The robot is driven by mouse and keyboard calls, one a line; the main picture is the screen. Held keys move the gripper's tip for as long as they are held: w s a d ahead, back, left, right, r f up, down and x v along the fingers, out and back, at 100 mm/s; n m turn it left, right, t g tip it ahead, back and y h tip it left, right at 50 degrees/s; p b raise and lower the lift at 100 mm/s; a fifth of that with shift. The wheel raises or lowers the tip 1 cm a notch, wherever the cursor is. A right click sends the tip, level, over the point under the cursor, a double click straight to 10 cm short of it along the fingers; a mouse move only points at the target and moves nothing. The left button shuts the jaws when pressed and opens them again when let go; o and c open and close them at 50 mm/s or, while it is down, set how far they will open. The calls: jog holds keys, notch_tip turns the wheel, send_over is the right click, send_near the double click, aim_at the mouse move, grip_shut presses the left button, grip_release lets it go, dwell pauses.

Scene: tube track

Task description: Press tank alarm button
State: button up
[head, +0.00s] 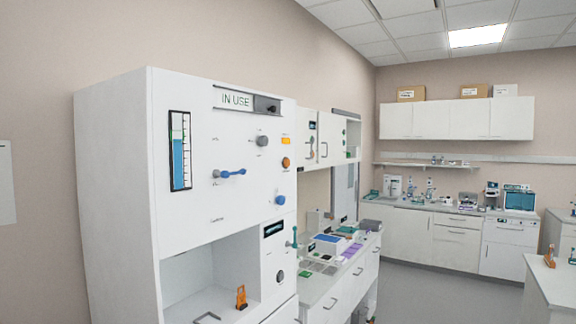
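A tall white cabinet (195,190) stands at the left with a control panel on its upper front. The panel has a blue level gauge (180,150) with a scale, likely the tank gauge. An orange round button or knob (286,162) sits at the panel's right, below a small yellow-orange rectangle (285,140). A blue round button or knob (280,200) is lower down. A grey knob (262,141) and a blue lever (229,173) are to the left. The small labels are unreadable, so I cannot tell which is the tank alarm button. My gripper is not in view.
An "IN USE" sign (236,98) tops the panel. An orange item (241,297) stands in the open bay below. A counter (335,285) with trays adjoins on the right. Grey floor (420,285) is clear, with another white counter (555,280) at far right.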

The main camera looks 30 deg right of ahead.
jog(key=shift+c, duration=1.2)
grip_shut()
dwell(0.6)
